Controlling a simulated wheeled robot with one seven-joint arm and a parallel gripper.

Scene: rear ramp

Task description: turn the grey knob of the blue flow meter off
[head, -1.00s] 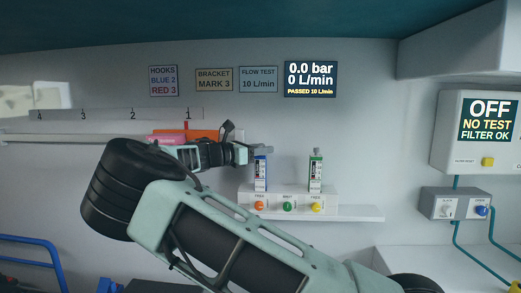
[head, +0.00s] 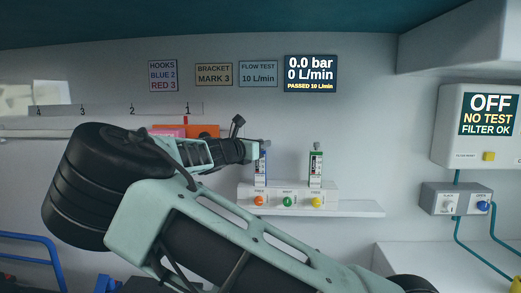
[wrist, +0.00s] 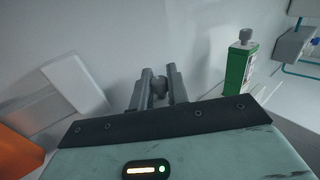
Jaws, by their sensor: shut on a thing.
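The blue flow meter (head: 261,170) stands upright on the white block on the wall shelf. Its grey knob is mostly hidden by my gripper (head: 260,148) in the head view. In the wrist view a round grey knob (wrist: 159,88) shows between the two fingers of my gripper (wrist: 159,84), which are shut on it. The blue body of the meter is hidden in the wrist view. The wall display (head: 311,74) reads 0.0 bar, 0 L/min and PASSED 10 L/min.
A green flow meter (head: 316,170) with its own grey knob stands just right; it also shows in the wrist view (wrist: 239,68). Orange, green and yellow buttons (head: 287,202) are below. An orange object (head: 201,131) is behind my wrist. A grey switch box (head: 456,203) is at right.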

